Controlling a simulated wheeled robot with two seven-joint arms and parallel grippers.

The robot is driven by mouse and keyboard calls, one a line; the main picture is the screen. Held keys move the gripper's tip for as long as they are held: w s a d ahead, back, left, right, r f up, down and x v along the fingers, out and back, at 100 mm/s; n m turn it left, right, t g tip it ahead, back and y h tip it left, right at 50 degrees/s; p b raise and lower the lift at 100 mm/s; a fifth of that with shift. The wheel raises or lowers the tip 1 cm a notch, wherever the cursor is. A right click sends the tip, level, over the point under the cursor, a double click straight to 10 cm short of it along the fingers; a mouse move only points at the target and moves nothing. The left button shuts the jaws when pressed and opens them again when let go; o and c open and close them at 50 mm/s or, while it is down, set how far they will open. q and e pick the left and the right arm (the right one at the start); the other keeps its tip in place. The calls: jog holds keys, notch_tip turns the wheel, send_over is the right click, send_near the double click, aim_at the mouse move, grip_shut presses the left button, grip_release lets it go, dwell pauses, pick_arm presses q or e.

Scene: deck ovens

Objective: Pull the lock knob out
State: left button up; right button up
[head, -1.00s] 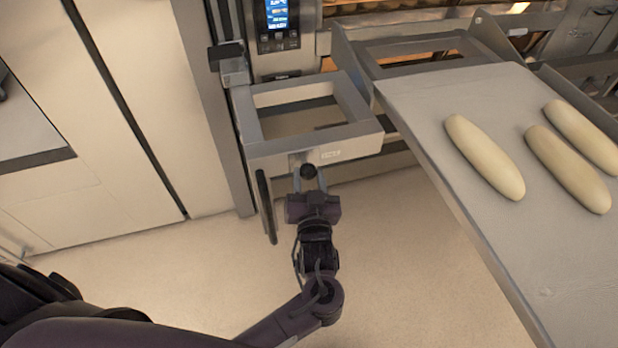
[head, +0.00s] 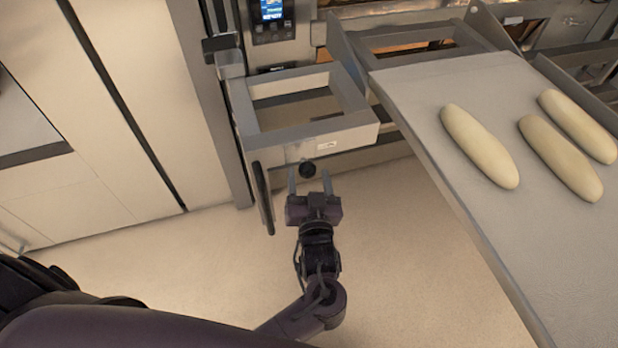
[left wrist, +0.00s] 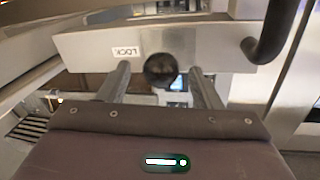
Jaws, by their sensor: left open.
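The lock knob (head: 307,169) is a round black knob on the front face of a grey metal frame (head: 350,135), beside a small white label. In the left wrist view the knob (left wrist: 161,70) shows between my finger ends, and the label (left wrist: 125,51) reads LOCK. My left gripper (head: 309,182) is open, just in front of the knob, with one finger to each side of it. The fingers appear apart from the knob. My right gripper is not in view.
A dark vertical handle (head: 262,197) hangs left of the knob, close to my left gripper. A sloping grey loader board (head: 440,90) with three pale loaves (head: 480,146) lies to the right. Open floor lies below.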

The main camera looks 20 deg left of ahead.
pick_arm(q)
jog(key=shift+s+d+f, duration=0.15)
jog(key=shift+s+d, duration=0.05)
jog(key=shift+s, duration=0.2)
jog(key=b+v, duration=0.2)
jog(key=v, duration=0.5)
